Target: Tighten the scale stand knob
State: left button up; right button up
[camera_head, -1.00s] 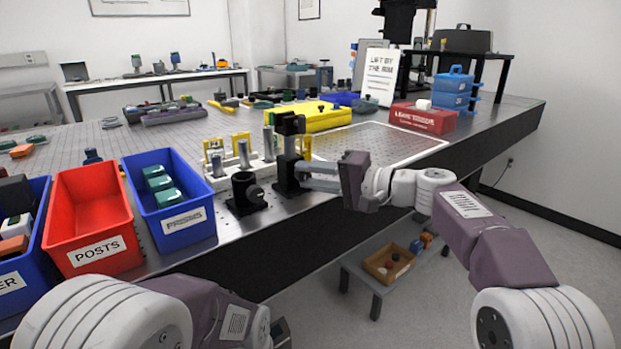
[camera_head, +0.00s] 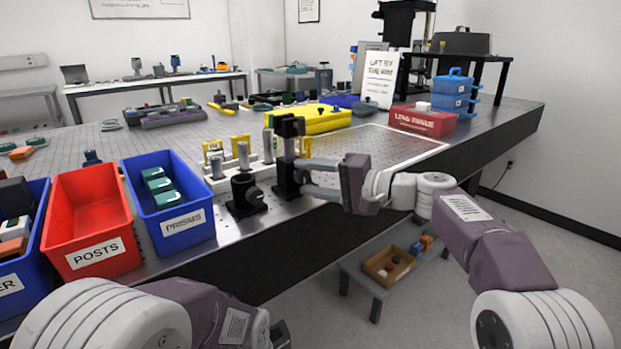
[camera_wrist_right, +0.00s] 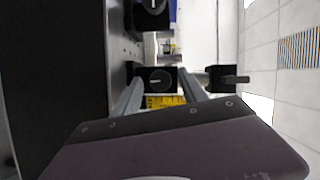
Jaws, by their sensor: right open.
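The black stand (camera_head: 287,150), which I take for the scale stand, is upright near the table's front edge. My right gripper (camera_head: 302,177) is open, with its fingers pointing left at the stand. In the right wrist view a round dark knob (camera_wrist_right: 159,80) with a white mark lies between the fingertips (camera_wrist_right: 160,92); no finger clearly touches it. A yellow scale piece (camera_wrist_right: 165,101) shows beyond the fingers. In the head view the knob is not clear. My left arm is at the bottom left; its gripper (camera_head: 280,334) is mostly hidden.
A shorter black post holder (camera_head: 243,195) stands just left of the stand. Blue and red bins, including POSTS (camera_head: 92,252) and PRISMS (camera_head: 182,222), line the front left. A red box (camera_head: 422,120) and blue cases (camera_head: 452,95) sit at right.

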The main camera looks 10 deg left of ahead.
jog(key=f+v, duration=0.1)
jog(key=v, duration=0.8)
jog(key=shift+r+p, duration=0.4)
jog(key=shift+r, duration=0.1)
jog(key=s+d+f+g+h, duration=0.1)
jog(key=s+d+f+h, duration=0.2)
jog(key=f, duration=0.4)
jog(key=s+d+f+m+g+h, duration=0.15)
jog(key=s+f, duration=0.25)
jog(key=f, duration=0.4)
jog(key=s+d+f+h, duration=0.3)
jog(key=s+f, duration=0.1)
jog(key=f, duration=0.3)
jog(key=s+d+f+n+g+h, duration=0.25)
jog(key=s+d+f+h, duration=0.55)
jog(key=s+d+f, duration=0.6)
jog(key=w+d+r+p, duration=0.1)
jog(key=r+p, duration=1.4)
jog(key=p, duration=0.1)
jog(key=w+r+t+p, duration=0.1)
jog(key=w+r+p, duration=0.1)
jog(key=r+p, duration=1.4)
jog(key=shift+d+t, duration=0.3)
jog(key=shift+d, duration=0.1)
